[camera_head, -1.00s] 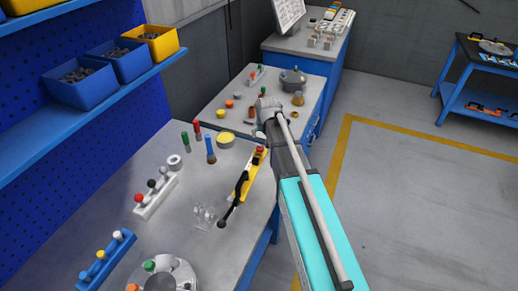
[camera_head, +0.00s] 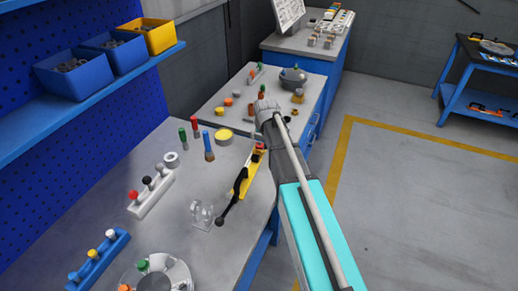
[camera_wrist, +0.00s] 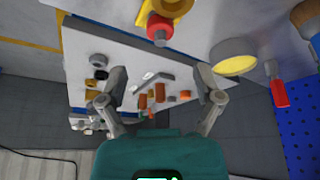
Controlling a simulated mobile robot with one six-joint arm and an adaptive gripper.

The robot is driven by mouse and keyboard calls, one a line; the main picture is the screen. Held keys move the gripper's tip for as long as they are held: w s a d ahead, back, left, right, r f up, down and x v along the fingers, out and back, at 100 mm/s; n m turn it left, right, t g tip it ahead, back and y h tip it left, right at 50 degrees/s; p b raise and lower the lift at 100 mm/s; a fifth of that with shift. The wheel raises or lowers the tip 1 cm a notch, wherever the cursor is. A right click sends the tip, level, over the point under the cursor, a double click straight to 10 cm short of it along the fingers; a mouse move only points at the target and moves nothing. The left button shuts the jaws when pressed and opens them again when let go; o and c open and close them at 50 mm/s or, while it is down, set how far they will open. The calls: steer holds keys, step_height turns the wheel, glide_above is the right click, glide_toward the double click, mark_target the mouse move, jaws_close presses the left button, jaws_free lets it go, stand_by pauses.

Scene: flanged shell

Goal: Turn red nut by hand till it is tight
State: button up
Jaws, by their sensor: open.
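I cannot pick out a red nut for certain. A round flanged part (camera_head: 181,272) is cut off at the bottom edge of the head view, with a green knob (camera_head: 143,265) and an orange one (camera_head: 124,288) on it. A grey bowl-like part (camera_head: 293,79) stands on the far bench. A small red piece (camera_head: 259,147) tops the yellow clamp; a red end (camera_wrist: 159,32) shows at the top of the wrist view. My gripper (camera_wrist: 160,88) is open and empty, its fingers apart over the bench view. In the head view my arm hides its fingertips.
The near bench (camera_head: 172,218) holds a white rack (camera_head: 150,197), a blue rack (camera_head: 98,260), a yellow clamp (camera_head: 248,178) with a black handle, a clear part (camera_head: 203,214) and upright tools. The far bench (camera_head: 228,112) holds small parts. Open floor lies right.

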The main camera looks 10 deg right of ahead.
mark_target(260, 145)
steer(key=shift+b+x, duration=3.6)
steer(key=shift+x, duration=0.55)
steer(key=shift+w, duration=0.1)
steer(key=c, duration=1)
steer(key=shift+a, duration=0.15)
steer(key=shift+c, duration=0.8)
